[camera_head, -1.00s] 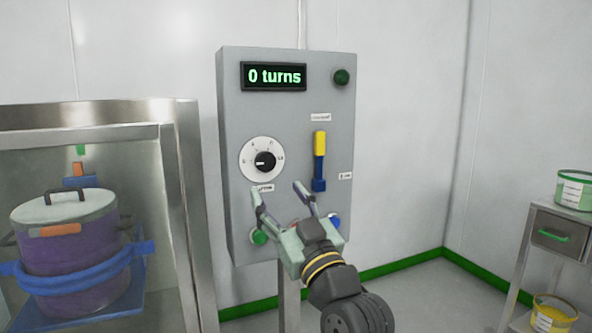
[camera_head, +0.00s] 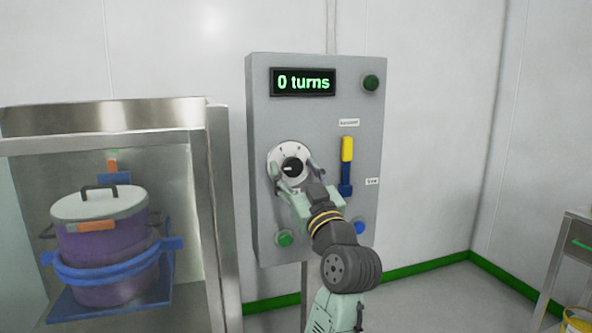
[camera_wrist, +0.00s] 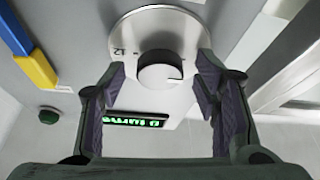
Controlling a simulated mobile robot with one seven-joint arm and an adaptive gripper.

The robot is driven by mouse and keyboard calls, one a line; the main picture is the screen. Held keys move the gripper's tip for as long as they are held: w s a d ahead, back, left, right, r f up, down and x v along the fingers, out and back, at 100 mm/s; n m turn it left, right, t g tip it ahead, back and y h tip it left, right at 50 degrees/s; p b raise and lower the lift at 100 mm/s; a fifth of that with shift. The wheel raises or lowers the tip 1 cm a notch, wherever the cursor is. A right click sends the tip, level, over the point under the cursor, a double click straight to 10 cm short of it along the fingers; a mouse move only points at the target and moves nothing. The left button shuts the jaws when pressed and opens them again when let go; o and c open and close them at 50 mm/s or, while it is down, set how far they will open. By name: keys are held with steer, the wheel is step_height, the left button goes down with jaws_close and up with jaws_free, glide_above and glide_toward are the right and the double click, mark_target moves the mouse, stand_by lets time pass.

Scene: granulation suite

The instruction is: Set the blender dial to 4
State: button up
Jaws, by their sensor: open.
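The blender dial is a black knob (camera_head: 292,168) on a round white scale plate (camera_head: 274,160) on the grey control panel (camera_head: 262,110). My gripper (camera_head: 292,175) is open in front of the dial, with one finger to each side of the knob. In the wrist view the knob (camera_wrist: 160,75) stands between and beyond the open fingers (camera_wrist: 160,90), with a gap on both sides. A "12" shows on the plate (camera_wrist: 135,35); the other scale numbers are too small or hidden. The display (camera_head: 303,82) reads "0 turns".
A yellow and blue lever (camera_head: 347,165) is right of the dial. A green button (camera_head: 285,239) and a blue button (camera_head: 360,227) sit low on the panel, and a dark green lamp (camera_head: 371,82) at its top. A steel-framed enclosure (camera_head: 215,200) with a purple pot (camera_head: 105,245) stands left.

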steer(key=shift+c, duration=0.5)
steer(key=c, duration=1)
